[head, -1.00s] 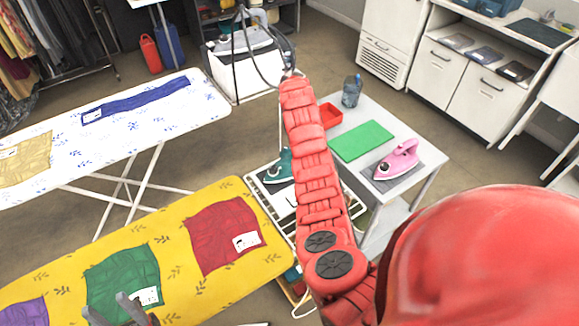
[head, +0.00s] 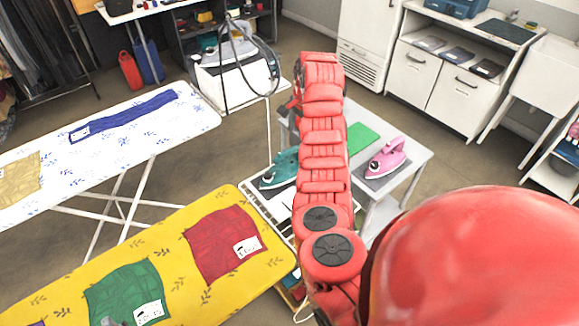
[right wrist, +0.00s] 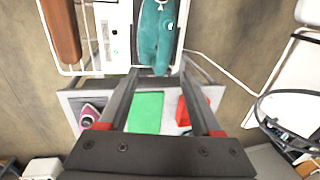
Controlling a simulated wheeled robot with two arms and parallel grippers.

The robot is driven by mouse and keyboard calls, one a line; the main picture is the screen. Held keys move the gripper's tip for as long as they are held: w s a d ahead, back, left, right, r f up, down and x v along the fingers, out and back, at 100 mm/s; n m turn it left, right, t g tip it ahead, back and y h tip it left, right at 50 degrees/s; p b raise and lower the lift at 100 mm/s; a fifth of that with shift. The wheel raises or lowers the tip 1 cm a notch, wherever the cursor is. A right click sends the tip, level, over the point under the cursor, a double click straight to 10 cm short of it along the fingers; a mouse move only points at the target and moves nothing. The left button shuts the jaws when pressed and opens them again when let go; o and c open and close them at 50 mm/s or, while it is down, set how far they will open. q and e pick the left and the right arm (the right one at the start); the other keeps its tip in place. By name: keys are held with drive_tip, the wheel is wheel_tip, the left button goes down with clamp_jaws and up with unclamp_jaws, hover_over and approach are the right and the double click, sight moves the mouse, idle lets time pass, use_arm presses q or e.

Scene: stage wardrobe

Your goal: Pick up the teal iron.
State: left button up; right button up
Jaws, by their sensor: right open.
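The teal iron (head: 281,168) sits on the wire rest at the end of the yellow ironing board, just left of my red right arm in the head view. In the right wrist view the teal iron (right wrist: 157,38) lies at the top, its lower end near the gap between the fingertips. My right gripper (right wrist: 159,72) is open and empty, with its fingers apart. In the head view my right arm hides most of that gripper. A small grey tip at the bottom left edge of the head view may be my left gripper (head: 109,321); its jaws do not show.
A grey table (head: 412,157) holds a pink iron (head: 386,158), a green mat (head: 361,137) and, in the right wrist view, a red tray (right wrist: 183,112). A white ironing board (head: 150,135) and the yellow board (head: 170,245) stand to the left. Floor shows between them.

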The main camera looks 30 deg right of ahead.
sight(292, 148)
drive_tip(key=f, duration=0.2)
drive_tip(key=w+f+p, duration=0.1)
drive_tip(key=f, duration=0.1)
drive_tip(key=shift+f+p, duration=0.3)
drive_tip(key=shift+f, duration=0.05)
drive_tip(key=shift+w+f+p, duration=0.15)
drive_tip(key=shift+f+p, duration=0.25)
drive_tip(key=f, duration=0.1)
drive_tip(key=w+f+p, duration=0.1)
drive_tip(key=shift+a+f, duration=0.2)
drive_tip(key=shift+f, duration=0.2)
drive_tip(key=shift+w+f, duration=0.2)
drive_tip(key=shift+f, duration=0.6)
clamp_jaws()
